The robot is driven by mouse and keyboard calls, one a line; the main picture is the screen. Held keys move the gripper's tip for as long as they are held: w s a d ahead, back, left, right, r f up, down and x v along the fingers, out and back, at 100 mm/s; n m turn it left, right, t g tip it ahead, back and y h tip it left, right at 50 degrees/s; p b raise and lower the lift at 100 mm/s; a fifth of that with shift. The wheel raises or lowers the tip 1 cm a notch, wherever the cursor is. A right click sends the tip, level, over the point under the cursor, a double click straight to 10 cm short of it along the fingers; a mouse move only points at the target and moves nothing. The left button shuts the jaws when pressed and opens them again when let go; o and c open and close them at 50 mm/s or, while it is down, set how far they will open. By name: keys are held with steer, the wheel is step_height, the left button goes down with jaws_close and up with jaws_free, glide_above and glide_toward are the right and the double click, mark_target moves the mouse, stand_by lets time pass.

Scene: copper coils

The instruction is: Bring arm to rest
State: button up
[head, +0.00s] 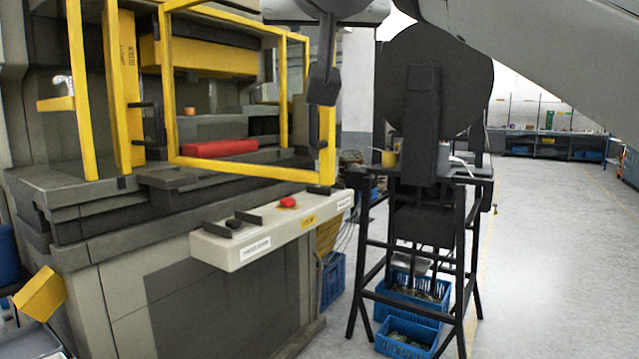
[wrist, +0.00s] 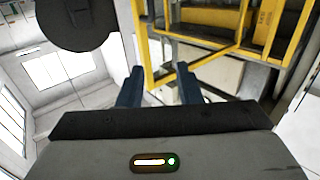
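My gripper (wrist: 158,84) shows in the wrist view with its two dark fingers spread apart and nothing between them. In the head view a dark part of my gripper (head: 322,85) hangs below the pale arm at the top middle, in front of the yellow-framed machine (head: 85,110). It looks apart from the machine, though the depth is hard to judge. My arm (head: 560,60) reaches across the top right of the head view. No copper coil is clearly seen; a small copper-coloured thing (head: 190,111) sits inside the machine.
A white control panel (head: 275,228) with a red button juts from the machine's front. A black stand (head: 465,250) with a dark round disc (head: 437,75) stands to the right. Blue crates (head: 408,335) sit low in it. Open floor (head: 545,230) lies at the right.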

steer(key=w+d+f+g+h+p, duration=0.1)
steer(key=w+d+f+g+p, duration=0.15)
steer(key=f+g+p, duration=0.4)
steer(key=w+d+f+g+h+p, duration=0.15)
steer(key=d+f+p, duration=0.25)
steer(key=f, duration=0.6)
steer(key=s+d+f+g+p, duration=0.2)
steer(key=s+d+f+p, duration=0.1)
steer(key=f, duration=0.3)
steer(key=s+d+f+g+p, duration=0.3)
steer(key=s+f+p, duration=0.1)
steer(key=f, duration=0.3)
steer(key=s+d+f+m+g+p, duration=0.1)
steer(key=s+d+f+g+p, duration=0.1)
steer(key=s+f, duration=0.4)
steer(key=shift+d+f+y+p, duration=0.35)
steer(key=shift+d+f+p, duration=0.2)
steer(key=shift+p, duration=0.1)
